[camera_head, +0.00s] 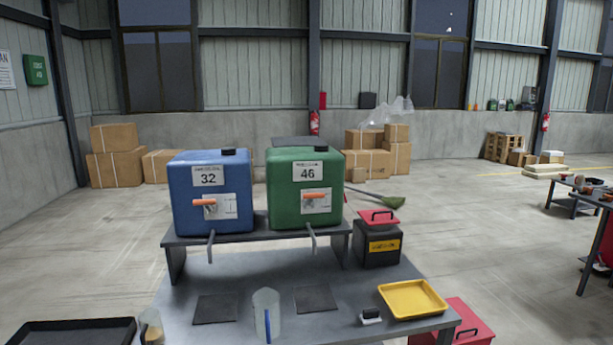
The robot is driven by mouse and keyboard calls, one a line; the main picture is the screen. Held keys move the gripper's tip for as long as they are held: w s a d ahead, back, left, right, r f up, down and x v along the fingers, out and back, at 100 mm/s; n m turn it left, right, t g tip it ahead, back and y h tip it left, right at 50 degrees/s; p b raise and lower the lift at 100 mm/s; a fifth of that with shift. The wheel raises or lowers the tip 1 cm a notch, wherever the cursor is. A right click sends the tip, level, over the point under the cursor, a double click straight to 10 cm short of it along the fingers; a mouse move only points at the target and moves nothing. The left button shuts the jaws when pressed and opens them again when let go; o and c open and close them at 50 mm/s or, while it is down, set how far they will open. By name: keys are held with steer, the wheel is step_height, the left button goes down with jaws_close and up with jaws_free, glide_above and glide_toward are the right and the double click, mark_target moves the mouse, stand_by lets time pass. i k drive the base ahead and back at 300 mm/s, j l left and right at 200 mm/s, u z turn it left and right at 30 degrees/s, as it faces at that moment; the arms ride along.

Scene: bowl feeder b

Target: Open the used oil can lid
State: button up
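A squat black can (377,247) with a yellow label stands at the right rear of the grey table, right of the raised shelf. A red lid (378,217) with a dark handle sits on its top and looks closed. A red box (466,326) with a dark handle on top is at the lower right, beyond the table edge and partly cut off by the frame. The label writing is too small to read, so I cannot tell for sure which is the used oil can. My gripper is not in view.
Blue tank 32 (212,193) and green tank 46 (305,190) stand on the shelf (255,236), taps facing front. On the table are a clear jug (266,315), dark pads (215,309), a yellow tray (412,299) and a small black-and-white object (371,316). A black tray (75,331) is lower left.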

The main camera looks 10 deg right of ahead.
mark_target(381, 216)
steer(key=i+l, duration=0.8)
steer(key=l, duration=0.1)
